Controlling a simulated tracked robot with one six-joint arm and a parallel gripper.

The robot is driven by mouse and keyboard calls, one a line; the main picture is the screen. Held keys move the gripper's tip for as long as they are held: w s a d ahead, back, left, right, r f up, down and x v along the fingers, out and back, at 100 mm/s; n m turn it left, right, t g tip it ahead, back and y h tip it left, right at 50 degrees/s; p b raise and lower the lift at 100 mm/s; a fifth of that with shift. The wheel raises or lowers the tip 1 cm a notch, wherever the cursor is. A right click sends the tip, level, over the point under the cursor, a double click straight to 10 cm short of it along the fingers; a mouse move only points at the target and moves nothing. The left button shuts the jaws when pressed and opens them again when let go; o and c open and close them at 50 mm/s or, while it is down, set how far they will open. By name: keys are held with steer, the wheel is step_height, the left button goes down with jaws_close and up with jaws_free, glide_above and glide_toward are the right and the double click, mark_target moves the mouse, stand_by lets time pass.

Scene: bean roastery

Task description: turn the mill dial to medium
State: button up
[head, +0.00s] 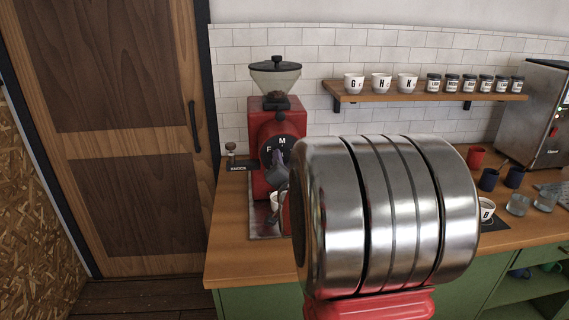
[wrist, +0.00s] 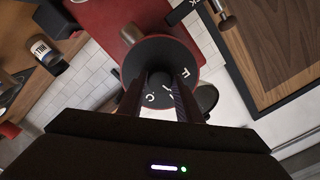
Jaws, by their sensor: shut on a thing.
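The red mill (head: 262,115) stands at the left end of the counter, with a clear hopper on top. Its round black dial (head: 290,145) faces me and carries white letters; F and M are readable in the head view. In the wrist view the dial (wrist: 185,58) appears turned over, with its letters on the lower side. My gripper (wrist: 159,80) is shut on the dial's central dark knob (wrist: 160,82), one finger on each side. In the head view my gripper (head: 279,165) is partly hidden by my arm. I cannot tell where the knob's pointer stands.
A wooden shelf (head: 430,97) with lettered cups and several jars hangs right of the mill. A box marked KNOCK (head: 238,167) stands left of it. Mugs and glasses stand on the counter (head: 235,250) at right. A wooden door (head: 120,150) is at left.

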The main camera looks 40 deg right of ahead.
steer(key=shift+s+d+f+m, duration=0.1)
steer(key=shift+m, duration=1.2)
steer(key=o, duration=0.8)
steer(key=shift+c, duration=0.2)
steer(key=shift+o, duration=1.4)
